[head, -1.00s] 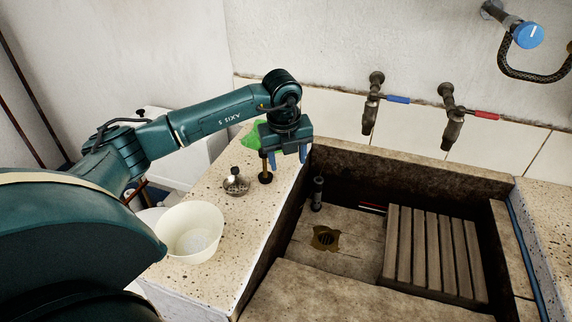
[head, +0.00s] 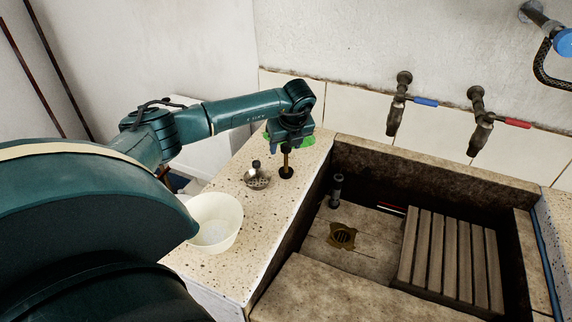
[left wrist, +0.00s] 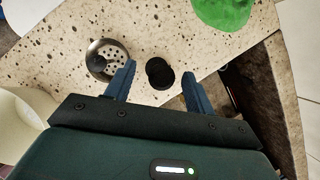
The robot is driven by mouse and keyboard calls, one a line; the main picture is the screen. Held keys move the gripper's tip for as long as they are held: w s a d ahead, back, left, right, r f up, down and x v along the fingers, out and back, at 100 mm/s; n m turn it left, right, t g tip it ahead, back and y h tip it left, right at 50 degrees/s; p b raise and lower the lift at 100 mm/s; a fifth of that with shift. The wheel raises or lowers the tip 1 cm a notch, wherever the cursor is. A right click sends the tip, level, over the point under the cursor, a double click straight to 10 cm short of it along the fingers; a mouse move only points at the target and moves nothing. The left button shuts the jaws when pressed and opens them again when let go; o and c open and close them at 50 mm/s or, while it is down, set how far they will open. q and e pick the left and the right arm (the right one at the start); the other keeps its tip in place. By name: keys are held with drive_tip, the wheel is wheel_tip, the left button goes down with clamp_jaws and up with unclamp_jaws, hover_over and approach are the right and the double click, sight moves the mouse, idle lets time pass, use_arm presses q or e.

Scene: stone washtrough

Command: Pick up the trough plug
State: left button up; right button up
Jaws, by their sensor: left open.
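The trough plug (head: 286,172), a round black base with an upright brass-coloured stem, stands on the speckled stone ledge left of the trough. My left gripper (head: 288,143) is above it, pointing down, near the top of the stem. In the left wrist view, the dark plug (left wrist: 160,74) shows in the gap between the two blue fingers of my open left gripper (left wrist: 159,68). I cannot tell whether a finger touches the stem. My right gripper is not in view.
A metal strainer (head: 257,179) sits close left of the plug. A white bowl (head: 217,222) stands nearer on the ledge, and a green cloth-like thing (left wrist: 224,12) lies behind.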

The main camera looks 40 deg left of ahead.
sight(286, 160)
use_arm(q)
drive_tip(key=x, duration=0.3)
drive_tip(key=shift+w+f, duration=0.1)
drive_tip(key=shift+c, duration=0.2)
clamp_jaws()
idle(0.3)
